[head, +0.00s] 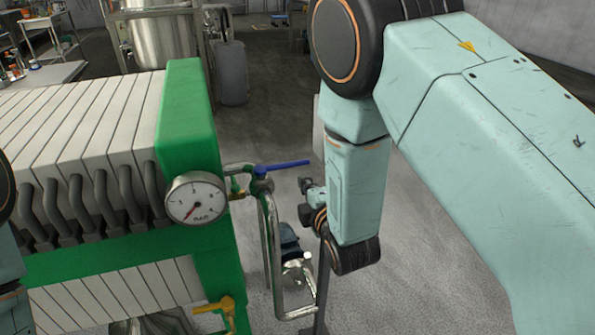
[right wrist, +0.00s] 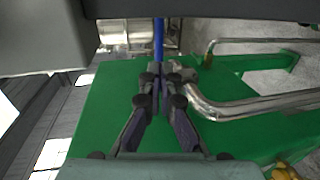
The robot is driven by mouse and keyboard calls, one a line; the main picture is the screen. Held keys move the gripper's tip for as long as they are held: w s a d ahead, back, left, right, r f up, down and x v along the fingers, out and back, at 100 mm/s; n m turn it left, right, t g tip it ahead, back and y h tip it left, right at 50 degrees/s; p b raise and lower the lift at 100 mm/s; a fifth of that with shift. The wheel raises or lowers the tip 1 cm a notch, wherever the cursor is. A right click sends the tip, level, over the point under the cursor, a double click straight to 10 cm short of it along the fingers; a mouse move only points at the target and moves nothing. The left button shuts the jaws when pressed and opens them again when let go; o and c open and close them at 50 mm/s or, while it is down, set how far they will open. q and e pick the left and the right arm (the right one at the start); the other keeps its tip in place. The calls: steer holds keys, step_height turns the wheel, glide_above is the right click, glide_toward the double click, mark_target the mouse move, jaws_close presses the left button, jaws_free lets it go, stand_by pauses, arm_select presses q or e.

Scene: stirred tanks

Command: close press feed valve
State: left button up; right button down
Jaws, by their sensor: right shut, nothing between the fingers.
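The valve's blue lever (head: 285,165) sits on the pipework at the right side of the green press. It points right and roughly level, away from the press. In the right wrist view the blue lever (right wrist: 158,40) shows just beyond the fingertips, in line with them. My right gripper (head: 306,185) is near the lever's free end, slightly below it in the picture. In the right wrist view the right gripper (right wrist: 158,72) has its fingers together with nothing held. Whether the tips touch the lever is unclear. My left gripper is out of view.
The filter press has a green end frame (head: 187,105), white plates (head: 75,125) and a pressure gauge (head: 195,199). Bent metal pipe (head: 272,250) runs down beside it. A yellow-handled valve (head: 225,305) sits lower. A steel tank (head: 163,40) stands behind. Open floor lies right of the pipes.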

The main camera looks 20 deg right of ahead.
mark_target(293, 163)
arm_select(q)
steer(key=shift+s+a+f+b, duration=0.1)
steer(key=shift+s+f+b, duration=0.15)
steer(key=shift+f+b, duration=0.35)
arm_select(e)
steer(key=w, duration=0.3)
steer(key=w+f, duration=0.1)
steer(key=w, duration=0.3)
steer(key=shift+w+d+f, duration=0.1)
steer(key=shift+w+f, duration=0.05)
steer(key=shift+f, duration=0.05)
steer(key=shift+w+d, duration=0.1)
steer(key=shift+w, duration=0.2)
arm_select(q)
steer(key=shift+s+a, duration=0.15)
arm_select(e)
steer(key=shift+w, duration=0.1)
steer(key=shift+w+r, duration=0.1)
steer(key=shift+r, duration=0.05)
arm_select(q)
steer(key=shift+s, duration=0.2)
